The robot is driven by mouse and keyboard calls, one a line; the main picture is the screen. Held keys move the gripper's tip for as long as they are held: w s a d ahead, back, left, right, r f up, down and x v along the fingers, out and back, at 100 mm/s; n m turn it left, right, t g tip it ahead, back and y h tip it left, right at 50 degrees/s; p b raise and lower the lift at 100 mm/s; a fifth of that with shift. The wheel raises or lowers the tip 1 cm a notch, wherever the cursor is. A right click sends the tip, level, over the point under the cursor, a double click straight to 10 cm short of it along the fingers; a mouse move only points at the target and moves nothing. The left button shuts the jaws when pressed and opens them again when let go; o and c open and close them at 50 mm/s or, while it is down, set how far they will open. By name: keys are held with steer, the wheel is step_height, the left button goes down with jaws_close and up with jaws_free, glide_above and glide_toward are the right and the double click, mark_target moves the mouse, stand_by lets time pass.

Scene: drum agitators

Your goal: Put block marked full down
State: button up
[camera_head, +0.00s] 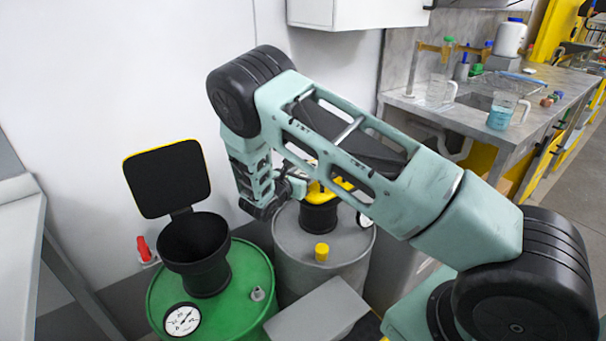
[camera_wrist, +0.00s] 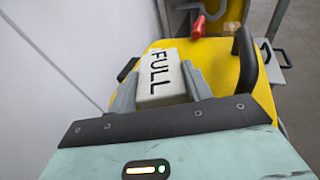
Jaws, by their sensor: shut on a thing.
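A white block marked FULL (camera_wrist: 158,72) sits between the two grey fingers of my gripper (camera_wrist: 160,88) in the wrist view, with its lettering facing the camera. The gripper is shut on it. Behind and below the block is a yellow surface (camera_wrist: 222,58) with black handle-like parts at its sides. I cannot tell whether the block touches this surface. In the head view my arm hides the block and most of my gripper, beside a yellow-topped black funnel (camera_head: 319,216) on a grey drum (camera_head: 333,262).
A green drum (camera_head: 250,312) with an open black funnel (camera_head: 193,248), its lid raised, stands left of the grey drum. A gauge (camera_head: 182,319) and a red valve (camera_head: 144,248) are near it. A grey box (camera_head: 318,312) stands in front. A bench (camera_head: 540,100) with jugs is at right.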

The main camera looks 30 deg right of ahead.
steer(key=shift+f, duration=0.1)
steer(key=o, duration=1)
steer(key=shift+c, duration=0.2)
steer(key=shift+a, duration=0.1)
steer(key=b+v, duration=0.1)
steer(key=v, duration=1)
steer(key=s+a+r+m+g+y, duration=0.2)
steer(key=s+a+r+m+y, duration=0.2)
steer(key=s, duration=0.7)
steer(key=s+a+r+m+g+y, duration=0.2)
steer(key=s+a+r+m+y, duration=0.3)
steer(key=s+a, duration=0.3)
steer(key=s+a+r+m+g+y, duration=0.2)
steer(key=s+a+r+m+y, duration=0.2)
steer(key=s, duration=1.1)
steer(key=a+m+y, duration=0.2)
steer(key=a, duration=0.1)
steer(key=shift+s+r+g, duration=0.2)
steer(key=shift+r+g, duration=0.1)
steer(key=shift+g, duration=0.1)
steer(key=shift+r, duration=0.1)
